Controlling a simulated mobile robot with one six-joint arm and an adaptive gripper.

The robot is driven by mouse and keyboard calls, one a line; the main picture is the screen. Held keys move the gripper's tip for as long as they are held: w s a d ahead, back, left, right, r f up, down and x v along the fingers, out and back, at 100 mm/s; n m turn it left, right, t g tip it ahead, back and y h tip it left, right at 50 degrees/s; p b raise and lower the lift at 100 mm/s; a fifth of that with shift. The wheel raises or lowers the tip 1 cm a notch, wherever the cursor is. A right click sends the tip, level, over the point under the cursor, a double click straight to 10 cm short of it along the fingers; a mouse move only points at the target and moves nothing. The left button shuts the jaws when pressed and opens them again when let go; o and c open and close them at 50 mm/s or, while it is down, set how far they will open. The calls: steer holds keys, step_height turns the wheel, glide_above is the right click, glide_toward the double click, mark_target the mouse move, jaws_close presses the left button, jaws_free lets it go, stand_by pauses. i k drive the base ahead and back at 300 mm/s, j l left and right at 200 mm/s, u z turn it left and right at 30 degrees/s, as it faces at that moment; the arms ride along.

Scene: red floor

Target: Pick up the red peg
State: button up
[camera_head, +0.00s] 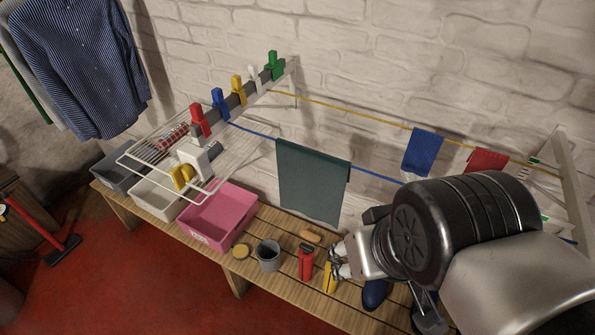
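The red peg (200,121) stands upright at the near left end of the grey rail (245,92) above the wire rack. Blue, yellow, white and green pegs stand in a row behind it on the same rail. My gripper (338,262) is at the lower right, over the wooden bench, well apart from the red peg and lower in the picture. Its fingers are small, partly hidden by my arm, and close to a yellow item (330,278); I cannot tell whether they touch it or are open.
Below the rail are a wire rack (228,160), a pink bin (219,216) and a white bin (157,197). A dark green cloth (312,182) hangs from the blue line between rail and gripper. A grey cup (268,256) and red bottle (306,262) stand on the bench.

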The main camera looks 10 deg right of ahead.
mark_target(195, 109)
steer(key=j+z, duration=0.25)
steer(key=j, duration=0.55)
steer(key=j+z, duration=0.25)
steer(key=j, duration=0.6)
